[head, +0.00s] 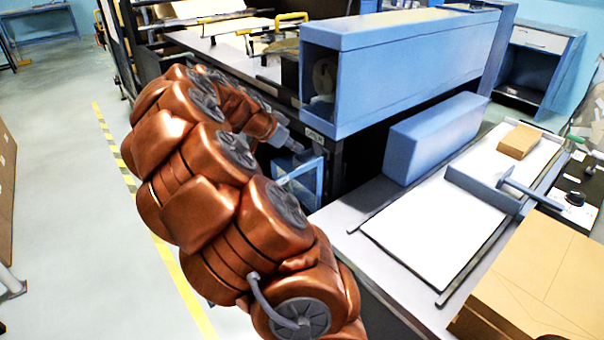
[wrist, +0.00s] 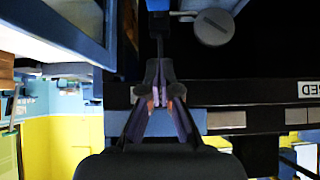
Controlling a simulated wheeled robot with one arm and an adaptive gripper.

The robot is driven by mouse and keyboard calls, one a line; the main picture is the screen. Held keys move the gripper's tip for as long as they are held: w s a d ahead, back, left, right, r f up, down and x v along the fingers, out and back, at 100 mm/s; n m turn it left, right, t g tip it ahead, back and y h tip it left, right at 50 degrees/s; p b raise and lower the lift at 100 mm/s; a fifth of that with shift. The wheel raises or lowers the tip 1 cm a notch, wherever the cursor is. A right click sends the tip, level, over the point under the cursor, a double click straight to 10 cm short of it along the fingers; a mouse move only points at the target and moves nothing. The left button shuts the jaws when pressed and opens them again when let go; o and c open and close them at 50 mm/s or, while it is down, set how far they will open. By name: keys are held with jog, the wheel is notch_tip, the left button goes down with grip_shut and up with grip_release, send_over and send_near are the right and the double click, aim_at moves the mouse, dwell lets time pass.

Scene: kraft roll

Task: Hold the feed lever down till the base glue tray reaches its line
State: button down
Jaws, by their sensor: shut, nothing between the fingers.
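My gripper (head: 294,145) is at the side of the dark machine in the head view, just below a small pale label (head: 313,134). In the wrist view my gripper (wrist: 158,97) is shut, with its fingertips together and empty. A dark narrow bar (wrist: 157,45) runs up from the fingertips in that view; it may be the feed lever, and I cannot tell whether the fingers touch it. A blue open-framed box (head: 304,182) sits below the gripper; I cannot tell whether it is the glue tray. No glue level or line can be made out.
A long blue housing (head: 400,75) overhangs the machine's right side. A blue block (head: 435,138) and a white board (head: 425,225) lie on the bench, with cardboard (head: 545,275) at right.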

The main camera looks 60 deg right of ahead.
dwell(0.3)
jog(key=p+x, duration=0.1)
jog(key=x, duration=0.9)
jog(key=shift+p, duration=0.3)
notch_tip(320, 180, down, 3)
jog(key=shift+f+p, duration=0.3)
jog(key=shift+f, duration=0.15)
jog(key=shift+f+b, duration=0.2)
jog(key=shift+b, duration=0.25)
